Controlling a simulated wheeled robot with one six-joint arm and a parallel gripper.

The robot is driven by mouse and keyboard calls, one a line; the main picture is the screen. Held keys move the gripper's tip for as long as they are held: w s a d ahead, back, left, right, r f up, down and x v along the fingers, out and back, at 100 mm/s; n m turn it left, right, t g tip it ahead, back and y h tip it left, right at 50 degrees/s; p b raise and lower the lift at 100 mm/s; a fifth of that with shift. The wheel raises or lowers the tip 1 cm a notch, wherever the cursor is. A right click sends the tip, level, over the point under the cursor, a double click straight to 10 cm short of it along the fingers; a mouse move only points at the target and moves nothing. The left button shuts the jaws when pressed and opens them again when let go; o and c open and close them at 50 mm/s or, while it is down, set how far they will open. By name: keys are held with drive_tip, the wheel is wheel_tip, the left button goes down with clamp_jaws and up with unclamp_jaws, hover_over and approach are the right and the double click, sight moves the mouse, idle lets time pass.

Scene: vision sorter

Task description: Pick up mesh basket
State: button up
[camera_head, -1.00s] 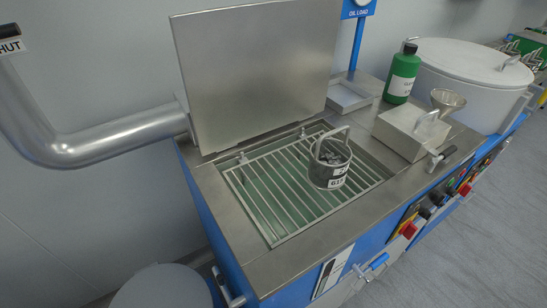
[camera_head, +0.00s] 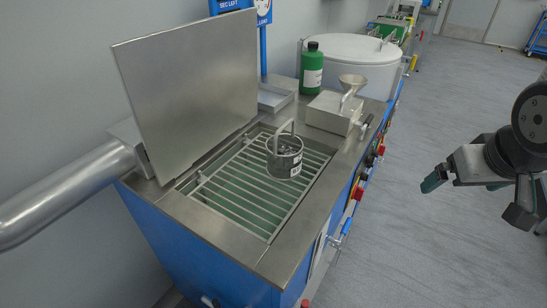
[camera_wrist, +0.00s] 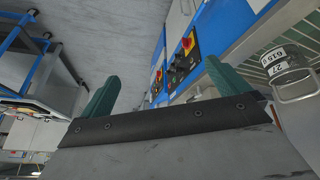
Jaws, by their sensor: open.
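The mesh basket (camera_head: 285,160) is a small round grey metal basket with a raised loop handle, white labels and dark pieces inside. It sits upright on the metal grate (camera_head: 232,196) set in the top of the blue machine. The basket also shows at the right edge of the wrist view (camera_wrist: 284,64). My gripper (camera_head: 472,196) is at the right of the head view, over the floor side and well apart from the basket. Its green-tipped fingers are spread with nothing between them, as the wrist view also shows (camera_wrist: 160,95).
A raised metal lid (camera_head: 187,88) stands behind the grate. A metal box (camera_head: 330,113) with a funnel, a green bottle (camera_head: 311,70), a shallow tray (camera_head: 275,97) and a white round vessel (camera_head: 350,62) stand beyond. Open floor (camera_head: 440,100) lies to the right.

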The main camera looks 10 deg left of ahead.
drive_tip(key=w+a+f+n+t+y, duration=0.2)
drive_tip(key=w+a+f+n+t, duration=0.1)
drive_tip(key=w+a, duration=0.5)
drive_tip(key=n+t+y, duration=0.1)
drive_tip(key=n+y, duration=0.2)
drive_tip(key=y, duration=0.2)
approach(288, 149)
drive_tip(key=d, duration=0.2)
drive_tip(key=s+d+r, duration=0.1)
drive_tip(key=d, duration=0.2)
drive_tip(key=d+r, duration=0.1)
drive_tip(key=d, duration=0.1)
drive_tip(key=shift+s+d+r, duration=0.2)
drive_tip(key=shift+d, duration=0.2)
drive_tip(key=w+a+f+y, duration=0.1)
drive_tip(key=a, duration=0.3)
drive_tip(key=w+a+f+n+y, duration=0.1)
drive_tip(key=a, duration=0.3)
drive_tip(key=w+a+f+y, duration=0.1)
drive_tip(key=a+f, duration=0.1)
drive_tip(key=a, duration=0.2)
drive_tip(key=shift+n, duration=0.3)
drive_tip(key=shift+r, duration=0.1)
drive_tip(key=c, duration=1.4)
